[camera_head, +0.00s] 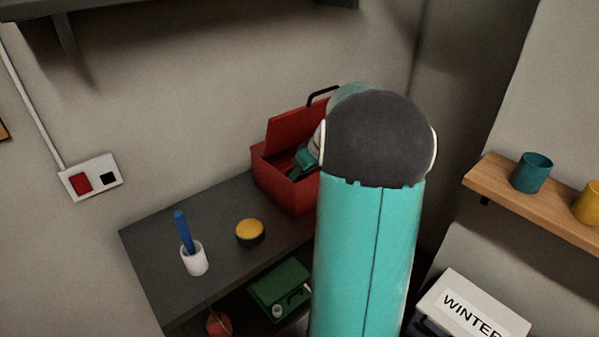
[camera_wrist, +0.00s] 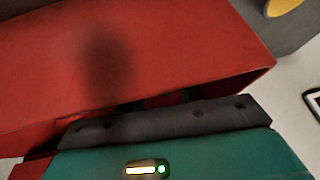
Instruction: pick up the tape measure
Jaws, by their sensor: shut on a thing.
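My gripper (camera_head: 296,172) reaches down into the open red toolbox (camera_head: 298,197) on the grey bench, partly behind my arm. The wrist view shows its teal housing and dark grey front (camera_wrist: 165,122) close against the toolbox's red side (camera_wrist: 150,55). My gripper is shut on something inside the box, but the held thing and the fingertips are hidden. I cannot make out a tape measure for certain in either view. A round yellow-topped dark thing (camera_head: 250,232) sits on the bench left of the toolbox, apart from my gripper; its kind is unclear.
A white cup (camera_head: 195,259) with a blue stick stands at the bench's left. A green box (camera_head: 281,290) and a red round thing (camera_head: 218,324) are below. The toolbox's raised red lid (camera_head: 295,125) stands near my arm. A wooden shelf (camera_head: 540,203) holds cups at right.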

